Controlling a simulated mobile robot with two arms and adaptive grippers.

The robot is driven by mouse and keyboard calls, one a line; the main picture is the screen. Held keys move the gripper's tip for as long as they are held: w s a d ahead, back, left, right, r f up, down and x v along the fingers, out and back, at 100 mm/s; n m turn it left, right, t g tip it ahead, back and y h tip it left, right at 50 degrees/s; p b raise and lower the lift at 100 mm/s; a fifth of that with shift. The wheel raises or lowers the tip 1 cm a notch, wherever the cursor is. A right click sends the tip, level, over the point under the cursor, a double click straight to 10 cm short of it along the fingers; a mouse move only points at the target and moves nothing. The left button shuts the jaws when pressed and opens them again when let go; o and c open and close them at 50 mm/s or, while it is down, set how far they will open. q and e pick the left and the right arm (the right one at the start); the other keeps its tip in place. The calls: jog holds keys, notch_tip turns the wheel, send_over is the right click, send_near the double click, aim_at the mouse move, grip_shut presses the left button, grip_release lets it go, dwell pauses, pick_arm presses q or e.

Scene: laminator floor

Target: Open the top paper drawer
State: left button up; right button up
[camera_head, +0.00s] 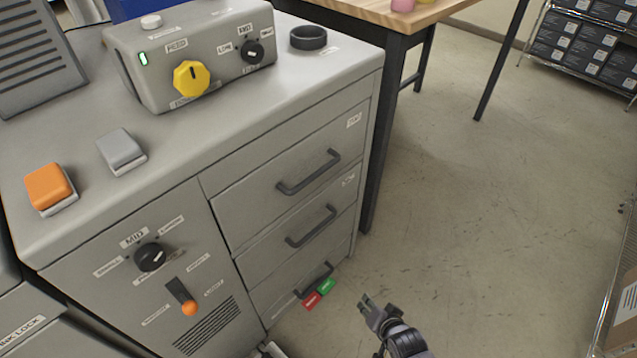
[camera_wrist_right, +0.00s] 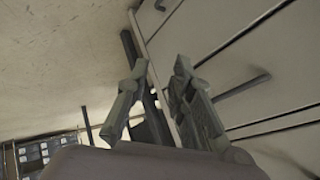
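The grey cabinet (camera_head: 120,215) has a stack of drawers on its right front. The top drawer (camera_head: 275,155) looks shut, with a dark bar handle (camera_head: 309,173) across its face. My right gripper (camera_head: 372,310) is at the lower middle of the head view, below and right of that handle and apart from it. In the right wrist view its two fingers (camera_wrist_right: 160,78) stand apart with nothing between them. A dark bar handle (camera_wrist_right: 243,87) shows right of the fingers there; I cannot tell which drawer it belongs to. My left gripper cannot be made out.
Lower drawers with handles (camera_head: 311,227) sit beneath. Red (camera_head: 311,301) and green (camera_head: 327,286) pieces are by the lowest handle. A wooden table (camera_head: 425,12) stands behind right, a shelf of boxes (camera_head: 590,45) beyond. The floor (camera_head: 480,200) right of the cabinet is clear.

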jog(key=w+a+r+m+t+y+b, duration=0.1)
jog(key=w+a+r+m+t+b, duration=0.25)
jog(key=w+r, duration=0.6)
jog(key=m+t+y+b, duration=0.2)
jog(key=m+t+y, duration=0.1)
jog(key=m, duration=0.1)
send_near(319, 175)
pick_arm(q)
notch_tip(319, 175, down, 7)
jog(key=shift+d+f, duration=0.15)
pick_arm(e)
jog(key=shift+n, duration=0.25)
jog(key=x, duration=1)
jog(key=shift+w+a+f, duration=0.1)
jog(key=shift+w+f, duration=0.05)
jog(key=shift+w, duration=0.2)
grip_shut()
